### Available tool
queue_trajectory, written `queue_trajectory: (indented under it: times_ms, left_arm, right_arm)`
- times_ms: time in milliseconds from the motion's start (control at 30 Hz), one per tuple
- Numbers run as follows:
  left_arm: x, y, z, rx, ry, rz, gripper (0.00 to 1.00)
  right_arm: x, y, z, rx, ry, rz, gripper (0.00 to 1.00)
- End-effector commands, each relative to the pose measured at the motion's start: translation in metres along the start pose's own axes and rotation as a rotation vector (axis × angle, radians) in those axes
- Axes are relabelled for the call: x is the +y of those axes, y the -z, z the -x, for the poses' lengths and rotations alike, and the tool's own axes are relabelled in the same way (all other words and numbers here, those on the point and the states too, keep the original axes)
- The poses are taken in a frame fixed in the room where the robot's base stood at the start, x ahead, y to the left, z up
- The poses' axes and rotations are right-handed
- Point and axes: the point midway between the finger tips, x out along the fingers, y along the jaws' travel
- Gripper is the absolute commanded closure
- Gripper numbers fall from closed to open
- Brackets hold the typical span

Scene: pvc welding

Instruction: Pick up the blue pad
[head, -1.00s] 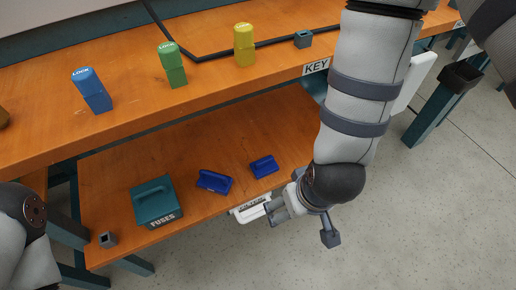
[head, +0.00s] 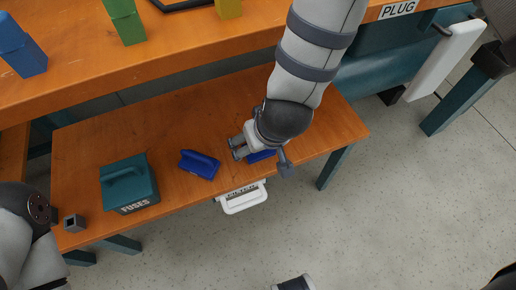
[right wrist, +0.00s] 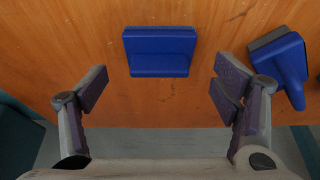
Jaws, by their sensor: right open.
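Two blue pads lie on the lower wooden shelf. One blue pad (head: 199,165) is in plain sight right of the fuse box. The other blue pad (head: 261,156) is mostly hidden under my right gripper (head: 238,148) in the head view. In the right wrist view, one blue pad (right wrist: 160,52) lies flat ahead of my open right gripper (right wrist: 160,88), roughly centred between the fingers and not touching them. The other pad (right wrist: 285,65) lies tilted at the right, beyond the right finger.
The upper bench (head: 180,60) with coloured blocks overhangs behind.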

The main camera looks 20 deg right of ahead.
Motion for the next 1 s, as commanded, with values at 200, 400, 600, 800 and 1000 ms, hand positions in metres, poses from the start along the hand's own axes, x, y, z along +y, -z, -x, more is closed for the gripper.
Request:
queue_trajectory:
  times_ms: [200,400,600,800,1000]
  left_arm:
    - [0.0,0.002,-0.007,-0.009,0.0,0.0,0.5]
    - [0.0,0.002,-0.006,-0.008,0.0,0.0,0.5]
    - [0.0,0.002,-0.006,-0.008,0.0,0.0,0.5]
    - [0.0,0.002,-0.006,-0.008,0.0,0.0,0.5]
    - [0.0,0.001,-0.001,-0.002,0.0,0.0,0.5]
  right_arm:
    - [0.0,-0.001,-0.023,-0.002,0.001,0.001,0.18]
    - [0.0,-0.001,-0.021,-0.001,0.0,0.001,0.3]
    - [0.0,-0.001,-0.021,-0.001,0.0,0.001,0.62]
    - [0.0,-0.001,-0.021,-0.001,0.0,0.001,0.63]
    - [0.0,0.005,-0.009,0.003,0.0,0.002,0.63]
